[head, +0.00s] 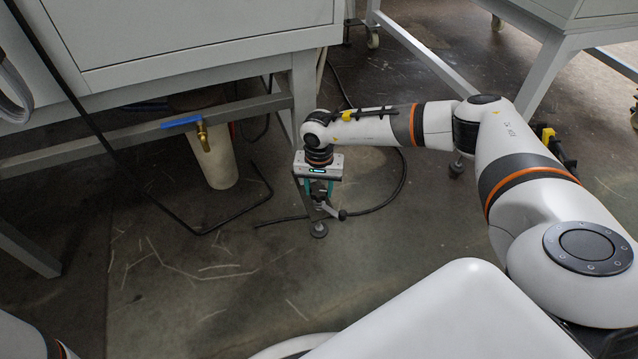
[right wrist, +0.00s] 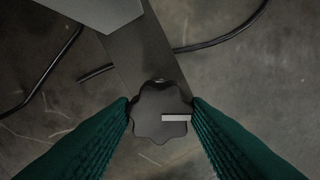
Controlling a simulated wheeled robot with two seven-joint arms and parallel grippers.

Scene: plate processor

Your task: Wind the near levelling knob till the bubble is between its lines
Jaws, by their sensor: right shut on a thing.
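The near levelling knob (right wrist: 155,128) is a dark, lobed disc with a pale bar mark, seen from above in the right wrist view. The mark runs from near its middle to the right edge. My right gripper (right wrist: 160,108) points down with a green finger on each side of the knob, shut on it. In the head view my right gripper (head: 318,188) is low beside the machine's front leg, and its body covers most of the knob. The bubble and its lines are not visible. My left gripper is out of view.
The plate machine (head: 200,60) stands on grey legs at the upper left. Under it are a blue-handled tap (head: 183,121) and a pale container (head: 217,165). A levelling foot (head: 319,230) rests on the floor below the gripper. Black cables (head: 390,195) lie nearby. The floor in front is open.

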